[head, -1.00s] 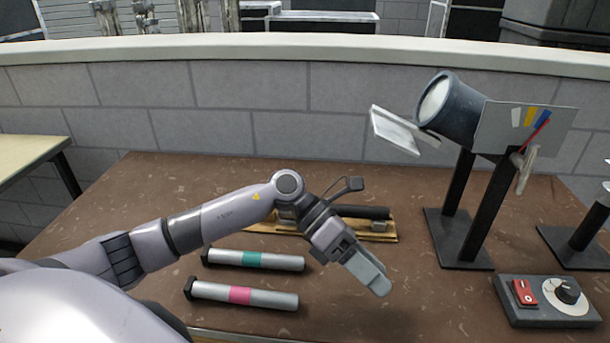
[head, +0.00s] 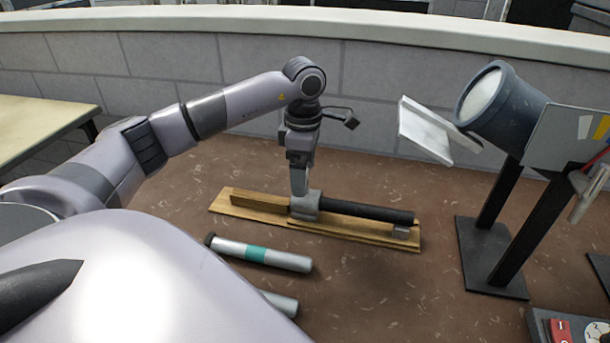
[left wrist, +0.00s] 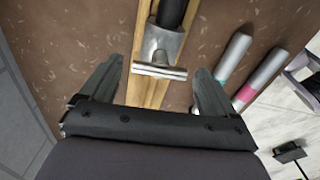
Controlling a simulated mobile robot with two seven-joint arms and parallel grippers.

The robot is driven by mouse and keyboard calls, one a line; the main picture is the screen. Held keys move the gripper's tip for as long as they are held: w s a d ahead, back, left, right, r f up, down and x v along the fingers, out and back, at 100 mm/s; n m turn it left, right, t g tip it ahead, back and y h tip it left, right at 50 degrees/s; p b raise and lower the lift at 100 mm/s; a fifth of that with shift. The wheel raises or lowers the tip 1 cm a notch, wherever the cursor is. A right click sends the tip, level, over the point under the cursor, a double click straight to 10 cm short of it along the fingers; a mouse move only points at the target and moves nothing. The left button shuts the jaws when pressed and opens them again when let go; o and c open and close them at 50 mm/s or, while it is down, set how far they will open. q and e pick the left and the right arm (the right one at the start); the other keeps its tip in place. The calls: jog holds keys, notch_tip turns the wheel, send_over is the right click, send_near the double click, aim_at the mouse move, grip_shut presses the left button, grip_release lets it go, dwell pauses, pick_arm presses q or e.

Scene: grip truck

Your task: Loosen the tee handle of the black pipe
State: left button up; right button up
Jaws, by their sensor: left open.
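The black pipe (head: 365,211) lies on a wooden board on the brown tabletop. At its left end is a grey metal fitting (head: 306,205), which ends in a flat crossbar, the tee handle (left wrist: 158,71), in the left wrist view. There the pipe (left wrist: 172,12) runs away to the top edge. My left gripper (head: 300,195) points down over the fitting in the head view and partly covers it. In the left wrist view the gripper (left wrist: 158,67) is open, with one finger on each side of the crossbar and gaps between. My right gripper is out of view.
The wooden board (head: 246,205) lies under the pipe. Silver tubes with a teal band (head: 257,253) and a pink band (left wrist: 246,93) lie nearby. A dark lamp (head: 483,97) with a flap stands on black posts at the right. A block wall (head: 370,90) closes the back.

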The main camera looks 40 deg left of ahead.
pick_arm(q)
jog(key=shift+f, duration=1)
jog(key=c, duration=1.1)
jog(key=shift+o, duration=0.2)
